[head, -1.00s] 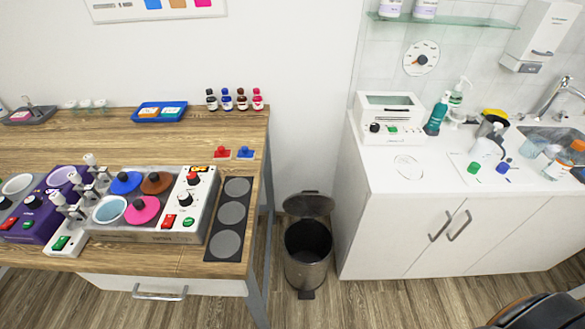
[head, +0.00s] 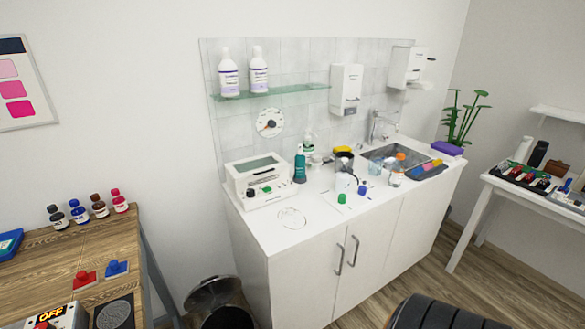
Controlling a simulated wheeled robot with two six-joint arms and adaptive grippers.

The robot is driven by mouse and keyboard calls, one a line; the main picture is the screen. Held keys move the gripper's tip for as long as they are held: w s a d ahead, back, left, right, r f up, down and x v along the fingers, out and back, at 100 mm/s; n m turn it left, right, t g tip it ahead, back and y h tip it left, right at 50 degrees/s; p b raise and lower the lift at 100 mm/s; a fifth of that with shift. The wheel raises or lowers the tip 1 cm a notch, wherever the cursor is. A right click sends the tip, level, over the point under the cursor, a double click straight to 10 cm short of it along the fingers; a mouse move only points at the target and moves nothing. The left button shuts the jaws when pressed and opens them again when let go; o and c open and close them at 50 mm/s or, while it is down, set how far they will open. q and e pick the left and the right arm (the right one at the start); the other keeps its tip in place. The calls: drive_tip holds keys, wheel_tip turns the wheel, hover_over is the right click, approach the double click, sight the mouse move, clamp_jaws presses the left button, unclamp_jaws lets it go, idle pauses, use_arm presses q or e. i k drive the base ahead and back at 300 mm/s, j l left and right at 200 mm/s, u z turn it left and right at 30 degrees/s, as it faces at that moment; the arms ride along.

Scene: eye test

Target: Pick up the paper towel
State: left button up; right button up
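I cannot make out a paper towel for certain. Two white wall dispensers hang above the counter: one (head: 346,84) left of the tap, and another (head: 404,66) further right, over the sink. A small light part sticks out at the right side of the second one; I cannot tell whether it is paper. Neither my left nor my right gripper is in view.
A white counter (head: 270,237) carries a white device (head: 262,166), a teal bottle (head: 300,164) and small containers beside a sink (head: 382,154). A bin (head: 213,294) stands left of it. A wooden table (head: 100,245) is at left, a white table (head: 484,182) at right.

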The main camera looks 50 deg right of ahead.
sight(422, 85)
drive_tip(key=z, duration=2.4)
